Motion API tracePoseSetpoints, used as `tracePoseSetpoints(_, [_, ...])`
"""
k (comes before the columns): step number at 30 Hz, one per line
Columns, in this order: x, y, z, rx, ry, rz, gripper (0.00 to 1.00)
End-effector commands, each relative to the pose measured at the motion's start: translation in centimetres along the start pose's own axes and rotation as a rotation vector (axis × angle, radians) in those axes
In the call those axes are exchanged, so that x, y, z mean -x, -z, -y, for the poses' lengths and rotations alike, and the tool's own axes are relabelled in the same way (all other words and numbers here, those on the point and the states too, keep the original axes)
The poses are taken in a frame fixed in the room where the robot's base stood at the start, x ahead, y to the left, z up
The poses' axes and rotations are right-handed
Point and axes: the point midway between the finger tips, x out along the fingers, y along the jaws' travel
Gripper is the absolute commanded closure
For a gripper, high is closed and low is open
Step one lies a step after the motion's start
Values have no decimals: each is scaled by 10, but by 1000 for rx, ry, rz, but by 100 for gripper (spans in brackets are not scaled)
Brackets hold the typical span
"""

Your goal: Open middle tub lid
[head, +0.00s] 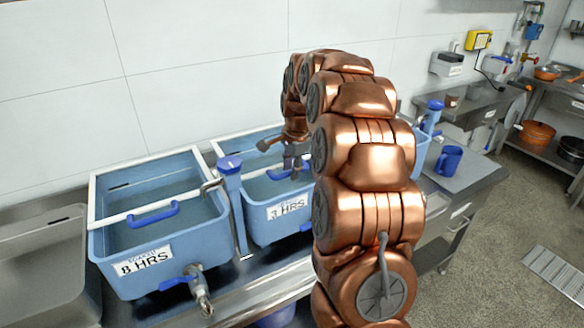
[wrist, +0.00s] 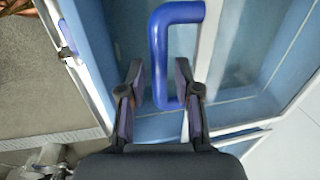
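The middle tub (head: 262,215) is blue, with a "3 HRS" label on its front. It has a clear lid with a blue handle (head: 280,174), partly hidden by my arm in the head view. In the wrist view the blue handle (wrist: 160,45) is a bracket shape over the clear lid (wrist: 228,60). My gripper (wrist: 160,75) is open, with one finger on each side of the handle's long bar and visible gaps to it. In the head view my gripper (head: 292,160) is over the middle tub, partly hidden behind my arm. The lid looks closed.
A left tub (head: 130,265) labelled "8 HRS" has a blue lid handle (head: 153,214) and a front tap (head: 195,280). A blue-topped post (head: 232,190) stands between the tubs. A blue mug (head: 448,160) sits on the steel counter at right. The white wall is close behind.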

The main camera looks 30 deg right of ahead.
Motion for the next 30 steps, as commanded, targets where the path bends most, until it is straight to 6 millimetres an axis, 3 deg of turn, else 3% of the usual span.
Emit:
tracePoseSetpoints(8, [0,0,0,0,0,0,99])
tracePoseSetpoints(24, [1,0,0,0,0,0,100])
tracePoseSetpoints(30, [11,0,3,0,3,-1,100])
